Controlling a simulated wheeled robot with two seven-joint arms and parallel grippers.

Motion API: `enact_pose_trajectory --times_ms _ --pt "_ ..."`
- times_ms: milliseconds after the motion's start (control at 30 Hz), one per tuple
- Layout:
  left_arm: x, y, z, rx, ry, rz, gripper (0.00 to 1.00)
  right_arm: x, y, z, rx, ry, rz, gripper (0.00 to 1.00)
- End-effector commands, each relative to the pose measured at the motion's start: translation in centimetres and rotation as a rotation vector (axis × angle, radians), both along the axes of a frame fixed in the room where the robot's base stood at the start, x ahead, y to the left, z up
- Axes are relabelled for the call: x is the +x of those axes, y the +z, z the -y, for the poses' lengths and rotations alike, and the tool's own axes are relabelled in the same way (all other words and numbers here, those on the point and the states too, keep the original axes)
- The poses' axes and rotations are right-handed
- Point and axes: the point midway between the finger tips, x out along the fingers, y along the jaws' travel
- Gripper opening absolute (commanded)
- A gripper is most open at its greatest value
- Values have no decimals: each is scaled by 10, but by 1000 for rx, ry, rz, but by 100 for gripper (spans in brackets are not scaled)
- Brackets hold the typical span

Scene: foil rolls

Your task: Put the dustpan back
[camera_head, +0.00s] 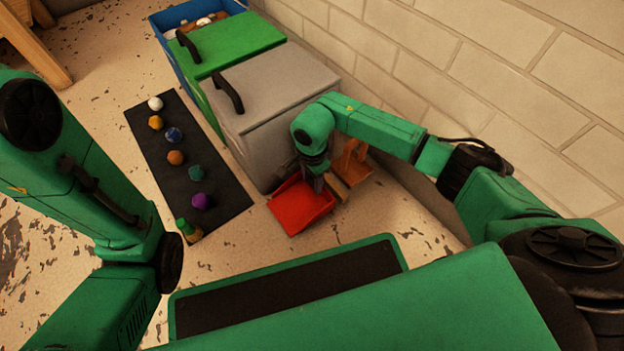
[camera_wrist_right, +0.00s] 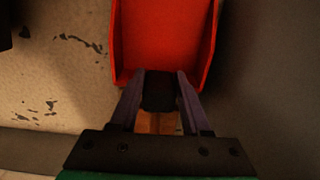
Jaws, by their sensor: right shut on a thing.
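The red dustpan (camera_head: 298,208) is on or just above the floor in front of the grey bin; I cannot tell whether it touches the floor. Its red pan also fills the top of the right wrist view (camera_wrist_right: 165,35). My right gripper (camera_head: 318,180) is shut on the dustpan at its dark handle end, which sits between the two fingers in the wrist view (camera_wrist_right: 160,88). A brown wooden piece (camera_head: 351,164) stands just right of the gripper, against the wall side. My left arm shows at the left, but its gripper is out of view.
A grey bin (camera_head: 275,85), a green bin (camera_head: 235,40) and a blue crate (camera_head: 165,24) line the wall. A black mat (camera_head: 225,172) with several coloured balls lies left of them. Open floor lies further left.

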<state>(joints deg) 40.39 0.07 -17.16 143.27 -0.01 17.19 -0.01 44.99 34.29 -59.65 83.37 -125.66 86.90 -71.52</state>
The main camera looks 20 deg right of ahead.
Motion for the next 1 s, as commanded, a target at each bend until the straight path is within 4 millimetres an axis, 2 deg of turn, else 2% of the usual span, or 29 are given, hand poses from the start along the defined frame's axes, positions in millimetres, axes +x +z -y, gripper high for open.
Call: enact_pose_trajectory --times_ms 467,500,567,967,1000 --pt "0 -6 0 -1 0 -1 35 0 -8 0 0 0 1 0" --pt "1 -6 0 -1 0 -1 35 0 -7 0 0 0 1 58" --pt "1 -5 0 0 0 -2 35 0 -7 0 0 0 1 81" --pt "1 -5 0 -1 1 -2 35 0 -6 0 0 0 0 82" --pt "-2 5 0 0 1 6 35 0 5 0 -1 1 1 82"
